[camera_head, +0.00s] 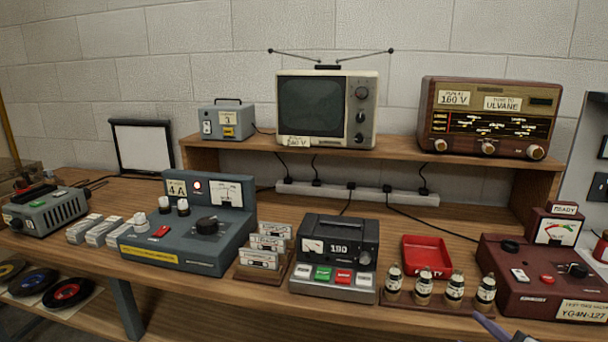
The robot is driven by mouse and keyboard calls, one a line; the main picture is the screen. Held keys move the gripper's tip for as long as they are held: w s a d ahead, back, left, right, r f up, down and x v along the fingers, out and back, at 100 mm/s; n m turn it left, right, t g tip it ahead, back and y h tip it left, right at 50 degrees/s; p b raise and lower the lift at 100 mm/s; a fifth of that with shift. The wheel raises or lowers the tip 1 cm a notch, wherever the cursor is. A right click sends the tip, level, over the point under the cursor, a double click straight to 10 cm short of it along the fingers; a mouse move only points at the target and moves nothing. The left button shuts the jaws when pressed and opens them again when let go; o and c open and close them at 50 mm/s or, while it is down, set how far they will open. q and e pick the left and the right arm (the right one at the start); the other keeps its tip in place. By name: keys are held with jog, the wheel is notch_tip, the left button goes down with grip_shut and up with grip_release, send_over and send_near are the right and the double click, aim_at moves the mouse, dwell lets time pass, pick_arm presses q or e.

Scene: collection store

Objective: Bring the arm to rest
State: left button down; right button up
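A small part of what appears to be my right gripper (493,328) shows at the bottom edge, right of centre. Only a bluish-grey tip and a dark piece beside it are visible, so its opening cannot be told. It is in front of the rack of small bottles (423,288) and left of the dark red tester (530,285); contact cannot be told. The rest of that arm is below the picture. My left gripper is not in view.
A shelf (385,155) behind carries a television (310,105) and a radio (490,90).

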jog(key=s+a+f+m+g+y, duration=0.1)
jog(key=s+a+f+m, duration=0.4)
jog(key=s+f, duration=0.6)
jog(key=s+a+f+m+g+y, duration=0.2)
jog(key=s+a+f+m+g, duration=0.2)
jog(key=s+a+f, duration=0.6)
notch_tip(320, 180, down, 6)
jog(key=shift+s+a+m, duration=0.2)
jog(key=shift+s+m, duration=0.3)
jog(key=shift+s, duration=0.7)
